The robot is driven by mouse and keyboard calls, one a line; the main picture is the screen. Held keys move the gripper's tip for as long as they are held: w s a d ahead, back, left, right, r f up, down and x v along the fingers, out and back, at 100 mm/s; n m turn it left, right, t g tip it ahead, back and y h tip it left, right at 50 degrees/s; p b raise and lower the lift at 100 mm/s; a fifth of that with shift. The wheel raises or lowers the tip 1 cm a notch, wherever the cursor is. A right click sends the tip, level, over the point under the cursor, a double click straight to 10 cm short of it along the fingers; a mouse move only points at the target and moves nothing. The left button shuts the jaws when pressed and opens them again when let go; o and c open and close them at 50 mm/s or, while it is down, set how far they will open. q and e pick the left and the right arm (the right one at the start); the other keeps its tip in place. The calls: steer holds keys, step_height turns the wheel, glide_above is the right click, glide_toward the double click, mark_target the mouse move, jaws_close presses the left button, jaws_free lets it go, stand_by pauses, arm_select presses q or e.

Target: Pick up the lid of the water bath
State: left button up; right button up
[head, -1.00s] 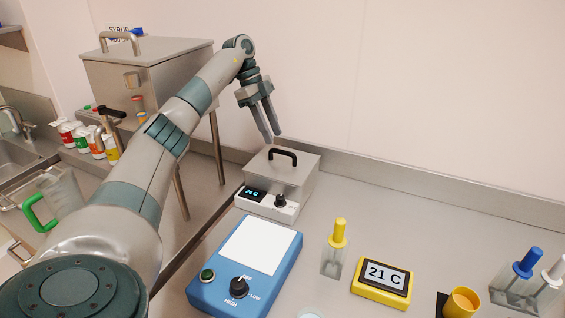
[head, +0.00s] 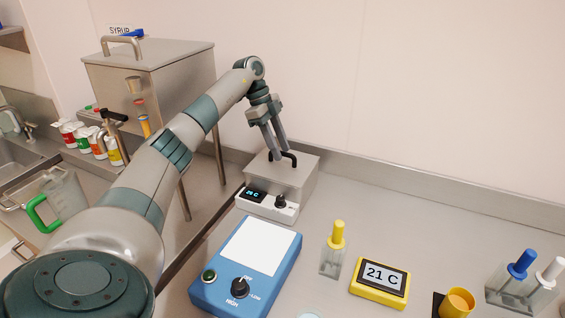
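The water bath (head: 266,206) is a small steel box with a white front panel, a display and a black knob, standing near the back wall. Its flat steel lid (head: 300,163) is on top and carries a black arched handle (head: 292,157). My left gripper (head: 281,156) points down with its fingertips at the handle, one finger partly covering it. The fingers look apart; I cannot tell whether they touch the handle. The lid sits on the bath. My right gripper is not in view.
A blue device (head: 246,262) with a white plate stands in front of the bath. A steel hopper (head: 165,85) stands at left. The counter behind the display is clear.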

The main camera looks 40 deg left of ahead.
arm_select(q)
steer(key=shift+p+x, duration=0.3)
steer(key=shift+x, duration=1.05)
jaws_close()
